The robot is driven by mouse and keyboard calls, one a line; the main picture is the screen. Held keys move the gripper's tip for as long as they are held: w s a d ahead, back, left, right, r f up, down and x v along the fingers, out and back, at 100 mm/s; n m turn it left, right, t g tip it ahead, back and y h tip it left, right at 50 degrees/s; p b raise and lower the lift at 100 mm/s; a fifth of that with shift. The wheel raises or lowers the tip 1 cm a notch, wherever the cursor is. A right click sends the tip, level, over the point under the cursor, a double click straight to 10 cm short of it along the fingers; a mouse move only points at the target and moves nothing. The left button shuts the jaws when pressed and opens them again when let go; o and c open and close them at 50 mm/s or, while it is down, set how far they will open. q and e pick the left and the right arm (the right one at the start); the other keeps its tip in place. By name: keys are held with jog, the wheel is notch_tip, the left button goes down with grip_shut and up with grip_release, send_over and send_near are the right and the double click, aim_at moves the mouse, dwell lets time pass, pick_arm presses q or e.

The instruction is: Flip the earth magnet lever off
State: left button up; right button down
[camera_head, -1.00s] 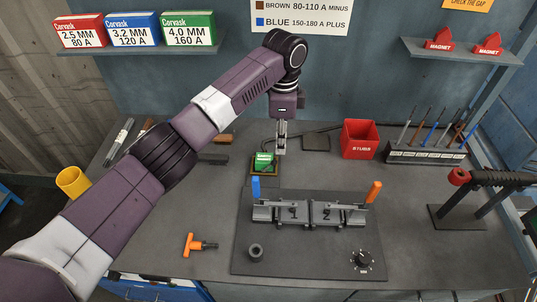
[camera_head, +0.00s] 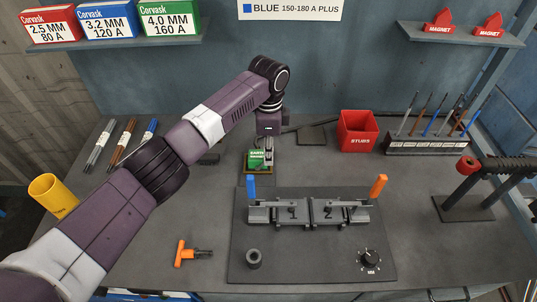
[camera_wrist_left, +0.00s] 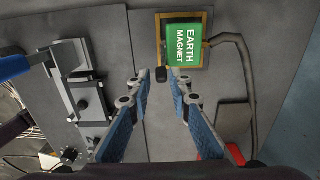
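The earth magnet is a green block (camera_head: 256,158) with white lettering in a tan frame, on the bench behind the fixture plate. It shows from above in the left wrist view (camera_wrist_left: 184,44). A small dark knob (camera_wrist_left: 163,74), apparently the lever's end, sticks out at the frame's lower left corner. My left gripper (camera_head: 268,158) points down at the magnet's right side in the head view. In the wrist view its blue fingers (camera_wrist_left: 159,80) are open, with the knob between or just beyond the tips. Contact cannot be told. My right gripper is not in view.
A dark plate (camera_head: 310,260) with clamps and upright blue (camera_head: 251,187) and orange (camera_head: 378,186) handles lies in front. A red stubs box (camera_head: 357,132) and a rod rack (camera_head: 428,142) stand to the right. A cable (camera_wrist_left: 243,62) runs beside the magnet.

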pick_arm(q)
notch_tip(320, 180, down, 2)
jog(key=shift+w+a+f, duration=0.1)
jog(key=shift+w, duration=0.05)
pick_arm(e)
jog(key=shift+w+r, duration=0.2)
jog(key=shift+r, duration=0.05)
pick_arm(q)
jog(key=shift+c, duration=0.4)
grip_shut()
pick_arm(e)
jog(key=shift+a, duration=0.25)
